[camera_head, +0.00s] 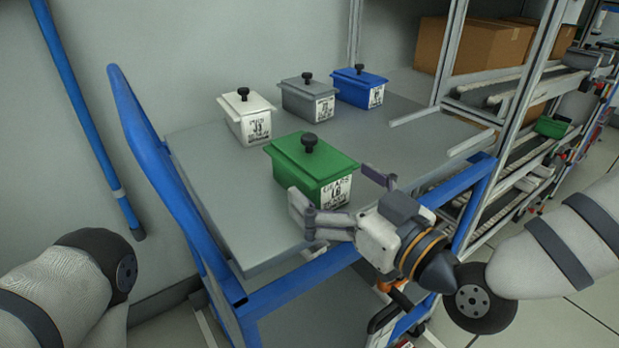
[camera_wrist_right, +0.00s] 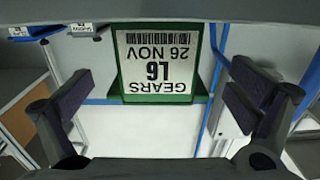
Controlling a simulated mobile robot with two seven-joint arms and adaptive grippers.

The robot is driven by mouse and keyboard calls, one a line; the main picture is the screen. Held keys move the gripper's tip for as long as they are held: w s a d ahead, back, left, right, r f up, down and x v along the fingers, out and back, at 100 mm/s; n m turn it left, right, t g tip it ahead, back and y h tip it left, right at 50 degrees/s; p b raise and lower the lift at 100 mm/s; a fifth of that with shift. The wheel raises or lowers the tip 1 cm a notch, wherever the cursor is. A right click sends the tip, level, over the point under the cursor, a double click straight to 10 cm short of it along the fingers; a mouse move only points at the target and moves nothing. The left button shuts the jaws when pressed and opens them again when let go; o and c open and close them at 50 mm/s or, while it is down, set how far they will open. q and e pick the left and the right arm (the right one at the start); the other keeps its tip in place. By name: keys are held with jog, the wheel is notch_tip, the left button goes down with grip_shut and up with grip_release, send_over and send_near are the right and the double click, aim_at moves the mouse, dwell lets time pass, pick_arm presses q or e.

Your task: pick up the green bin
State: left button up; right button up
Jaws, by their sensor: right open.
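The green bin (camera_head: 305,169) has a lid with a black knob and a white label on its front. It stands upright near the front edge of the grey cart top (camera_head: 210,195). My right gripper (camera_head: 345,198) is open at the bin's front right corner in the head view. In the right wrist view the bin (camera_wrist_right: 207,98), its label reading GEARS L6, shows between the two open fingers (camera_wrist_right: 160,105), apart from both. My left arm shows at the lower left of the head view, but its gripper is out of view.
A white bin (camera_head: 247,122), a grey bin (camera_head: 300,102) and a blue bin (camera_head: 356,88) stand behind the green bin. The cart has blue rails (camera_head: 165,180). A metal rack (camera_head: 500,115) with cardboard boxes (camera_head: 480,45) stands at the right. The cart top's right part is clear.

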jog(key=x, duration=0.4)
jog(key=shift+w+f, duration=0.1)
jog(key=shift+f, duration=0.2)
jog(key=c, duration=2)
jog(key=shift+r, duration=0.1)
jog(key=shift+c, duration=0.2)
jog(key=shift+r, duration=0.1)
